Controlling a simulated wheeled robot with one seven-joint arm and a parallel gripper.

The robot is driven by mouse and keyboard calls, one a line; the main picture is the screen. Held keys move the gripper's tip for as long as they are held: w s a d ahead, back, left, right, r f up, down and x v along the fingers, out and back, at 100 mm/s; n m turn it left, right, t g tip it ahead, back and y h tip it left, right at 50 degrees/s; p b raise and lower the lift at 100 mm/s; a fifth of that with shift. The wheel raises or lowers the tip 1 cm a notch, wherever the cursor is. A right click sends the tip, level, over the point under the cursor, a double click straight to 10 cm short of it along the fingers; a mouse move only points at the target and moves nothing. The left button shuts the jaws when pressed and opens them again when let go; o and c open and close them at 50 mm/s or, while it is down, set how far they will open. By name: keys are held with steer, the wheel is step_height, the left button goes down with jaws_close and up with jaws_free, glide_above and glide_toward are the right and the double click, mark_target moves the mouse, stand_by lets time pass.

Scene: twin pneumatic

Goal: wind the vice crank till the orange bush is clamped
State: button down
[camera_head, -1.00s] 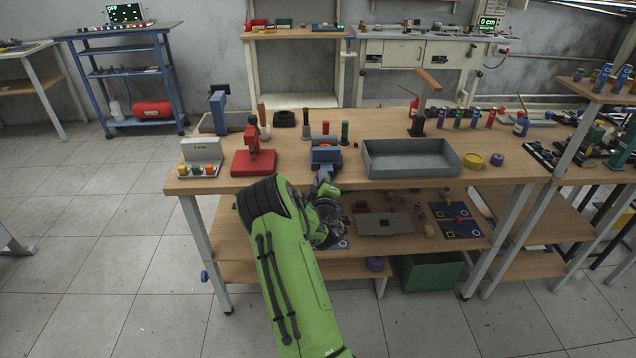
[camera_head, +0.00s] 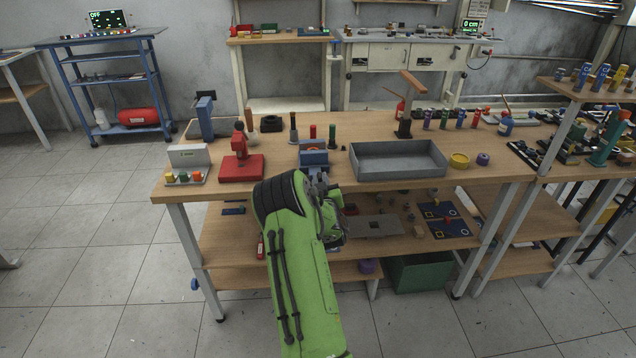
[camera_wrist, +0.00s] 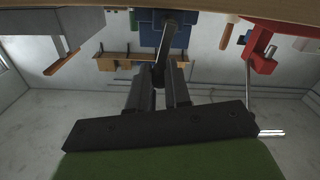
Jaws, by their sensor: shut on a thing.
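The blue vice (camera_head: 314,157) stands at the front edge of the wooden workbench, and its blue body (camera_wrist: 181,32) also shows in the wrist view. A grey crank bar (camera_wrist: 164,42) runs from the vice down to my gripper (camera_wrist: 159,76). My gripper's dark fingers are shut on this crank, just in front of the vice. In the head view my green arm hides most of the gripper and the crank. I cannot make out the orange bush or the vice jaws' gap in either view.
A grey tray (camera_head: 398,174) stands right of the vice, and a red press (camera_head: 240,165) stands to its left. Several upright cylinders are behind the vice. A lower shelf (camera_head: 290,240) with small parts lies under the benchtop, close to my arm.

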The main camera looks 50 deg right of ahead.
steer(key=shift+s+d+f+m, duration=0.15)
steer(key=shift+s+m, duration=0.1)
steer(key=shift+m, duration=0.15)
steer(key=c, duration=1.1)
jaws_free()
steer(key=p+v, duration=0.5)
steer(key=v, duration=1)
steer(key=shift+s+a, duration=0.25)
steer(key=shift+a, duration=0.05)
